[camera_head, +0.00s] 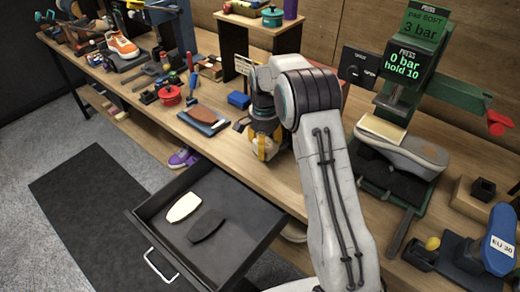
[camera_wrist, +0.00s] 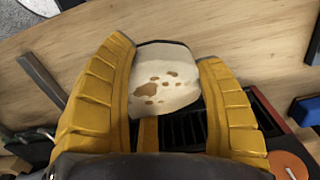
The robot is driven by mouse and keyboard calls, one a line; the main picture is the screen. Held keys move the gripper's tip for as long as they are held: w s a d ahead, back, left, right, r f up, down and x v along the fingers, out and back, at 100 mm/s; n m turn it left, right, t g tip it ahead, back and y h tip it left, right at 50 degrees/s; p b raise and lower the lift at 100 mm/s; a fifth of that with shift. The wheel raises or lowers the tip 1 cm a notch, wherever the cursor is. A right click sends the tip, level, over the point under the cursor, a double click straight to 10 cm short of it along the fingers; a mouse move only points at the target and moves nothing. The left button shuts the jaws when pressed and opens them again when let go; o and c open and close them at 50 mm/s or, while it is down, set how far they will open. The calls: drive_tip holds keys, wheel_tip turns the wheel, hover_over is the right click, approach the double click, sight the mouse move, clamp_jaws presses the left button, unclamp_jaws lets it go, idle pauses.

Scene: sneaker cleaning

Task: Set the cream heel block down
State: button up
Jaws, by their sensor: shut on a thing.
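My gripper (camera_head: 264,148) is shut on the cream heel block, and its yellow fingers sit on either side of it. The gripper also shows in the wrist view (camera_wrist: 172,100). The cream heel block (camera_wrist: 165,78) has brown spots on its face and a dark upper edge. In the head view the fingers and wrist hide most of it. The gripper is over the wooden bench (camera_head: 222,150), behind the open drawer. I cannot tell whether the block touches the bench.
The open dark drawer (camera_head: 160,210) holds a cream sole piece (camera_head: 184,206) and a black one (camera_head: 206,226). A press (camera_head: 402,105) with a grey shoe (camera_head: 402,148) stands at right. A dark pad with a brown sole (camera_head: 204,116) and a blue block (camera_head: 238,100) lie left of the gripper.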

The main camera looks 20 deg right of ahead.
drive_tip(key=shift+w+a+f, duration=0.15)
drive_tip(key=shift+w+f, duration=0.25)
drive_tip(key=shift+w, duration=0.2)
drive_tip(key=shift+w+a+f, duration=0.1)
drive_tip(key=shift+w+f, duration=0.25)
drive_tip(key=shift+w, duration=0.2)
drive_tip(key=shift+f+p, duration=0.55)
drive_tip(key=shift+f, duration=1.4)
drive_tip(key=shift+f, duration=0.15)
drive_tip(key=o, duration=1.2)
